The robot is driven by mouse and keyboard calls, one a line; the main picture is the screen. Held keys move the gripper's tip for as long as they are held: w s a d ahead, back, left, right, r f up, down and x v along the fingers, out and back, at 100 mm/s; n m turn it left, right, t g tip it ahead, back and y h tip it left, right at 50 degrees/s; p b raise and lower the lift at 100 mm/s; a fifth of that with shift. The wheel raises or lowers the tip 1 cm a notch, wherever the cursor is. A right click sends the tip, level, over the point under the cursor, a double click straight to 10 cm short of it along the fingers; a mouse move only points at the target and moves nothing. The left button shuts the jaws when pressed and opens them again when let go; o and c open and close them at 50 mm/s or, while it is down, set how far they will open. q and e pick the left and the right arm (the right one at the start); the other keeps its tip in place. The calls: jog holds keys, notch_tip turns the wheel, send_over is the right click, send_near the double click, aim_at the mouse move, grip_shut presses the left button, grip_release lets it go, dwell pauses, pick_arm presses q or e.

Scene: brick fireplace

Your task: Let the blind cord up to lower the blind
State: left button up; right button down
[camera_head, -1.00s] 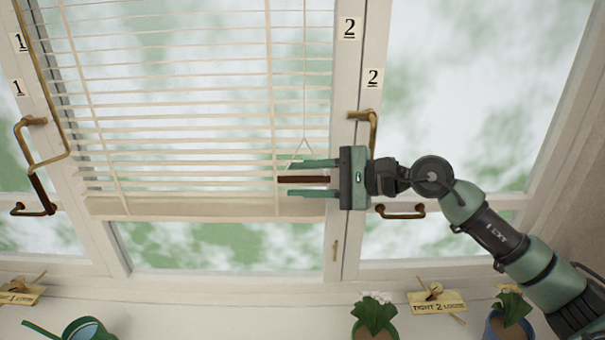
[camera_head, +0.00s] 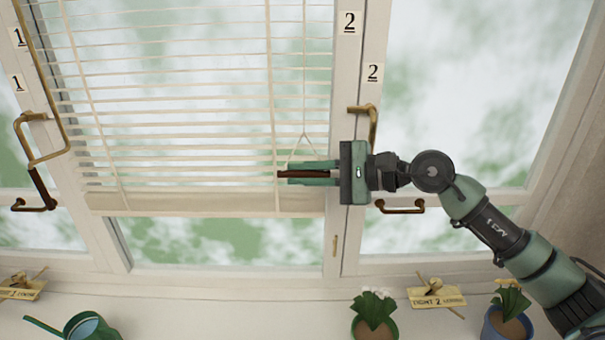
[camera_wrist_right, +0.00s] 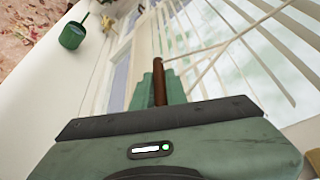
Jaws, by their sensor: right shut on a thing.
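The white slatted blind (camera_head: 200,124) hangs partly lowered over the middle window, its bottom rail (camera_head: 150,205) above the sill. Its thin cord (camera_head: 304,100) runs down the right side and splits into a small triangle above a dark brown bar handle (camera_head: 300,174). My right gripper (camera_head: 291,173) is shut on this handle, in front of the blind's lower right part. In the right wrist view the brown handle (camera_wrist_right: 158,78) lies between the green fingers, with the pale cord (camera_wrist_right: 215,52) leading off its end. My left gripper is not in view.
Brass window handles (camera_head: 370,120) and a bent brass crank (camera_head: 38,158) flank the blind. On the sill stand potted plants (camera_head: 375,315), a green watering can (camera_head: 85,327) and a tagged cleat (camera_head: 436,295).

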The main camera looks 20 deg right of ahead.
dwell(0.8)
notch_tip(320, 180, up, 13)
jog(key=shift+f+p, duration=0.1)
jog(key=shift+p, duration=1.15)
jog(key=c, duration=1.4)
grip_release()
jog(key=shift+f, duration=0.1)
jog(key=shift+c, duration=0.2)
